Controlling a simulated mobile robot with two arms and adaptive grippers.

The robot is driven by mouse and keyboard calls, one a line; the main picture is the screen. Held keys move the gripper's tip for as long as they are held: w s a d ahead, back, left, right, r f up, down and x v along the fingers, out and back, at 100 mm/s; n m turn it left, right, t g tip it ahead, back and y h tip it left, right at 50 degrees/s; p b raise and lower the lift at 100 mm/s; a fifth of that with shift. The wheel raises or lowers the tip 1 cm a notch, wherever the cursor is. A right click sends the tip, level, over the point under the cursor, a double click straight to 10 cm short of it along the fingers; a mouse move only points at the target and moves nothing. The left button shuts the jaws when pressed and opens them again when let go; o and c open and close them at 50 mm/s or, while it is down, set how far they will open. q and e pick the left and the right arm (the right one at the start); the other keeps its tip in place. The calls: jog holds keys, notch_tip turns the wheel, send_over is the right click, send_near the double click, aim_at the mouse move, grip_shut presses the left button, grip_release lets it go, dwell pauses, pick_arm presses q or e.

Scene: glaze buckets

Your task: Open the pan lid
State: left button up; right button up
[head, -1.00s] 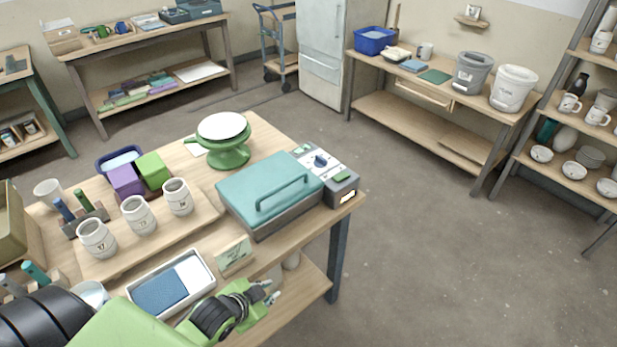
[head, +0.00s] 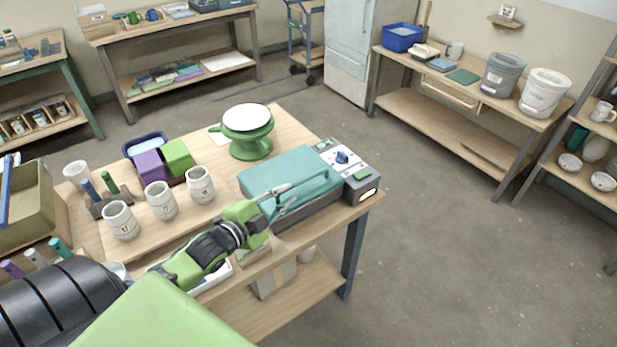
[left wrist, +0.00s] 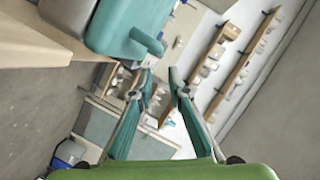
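The pan is a grey box with a flat teal lid (head: 290,168) on its top, at the right end of the near table in the head view. The lid is down on the grey body (head: 308,209). Its bar handle is partly hidden by my left gripper (head: 278,200), which reaches in at the lid's near side. In the left wrist view the lid (left wrist: 125,22) is at the top left, with the handle (left wrist: 148,41) jutting out just beyond the fingertips. The left gripper (left wrist: 160,77) is open there, with nothing between its fingers. My right gripper is not in view.
A control box (head: 347,168) with a blue knob stands right beside the pan. A green turntable (head: 250,140) stands behind it. Several cups (head: 161,201) stand on a board to the left. The floor right of the table is clear.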

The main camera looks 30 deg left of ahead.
aim_at(305, 180)
pick_arm(q)
jog(key=p+x, duration=0.1)
jog(key=x, duration=1)
jog(key=shift+w+f, duration=0.15)
jog(key=shift+w, duration=0.1)
jog(key=shift+c, duration=0.3)
grip_shut()
